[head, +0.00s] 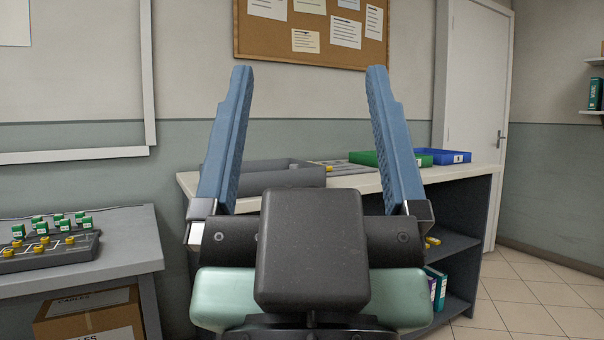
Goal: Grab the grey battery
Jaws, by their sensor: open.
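My gripper (309,72) fills the middle of the head view, with its two blue fingers pointing up and spread wide apart. It is open and nothing shows between the fingers but the wall, the pinboard and part of the counter behind. I cannot make out a grey battery anywhere in this view. The gripper and its dark body hide part of the counter (458,176) and the shelves under it.
On the counter are a grey bin (290,180), a flat grey tray (347,170), a green bin (365,158) and a blue bin (447,157). At left, a grey table (130,240) holds a dark rack (50,256) with green and yellow parts. Floor is clear at right.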

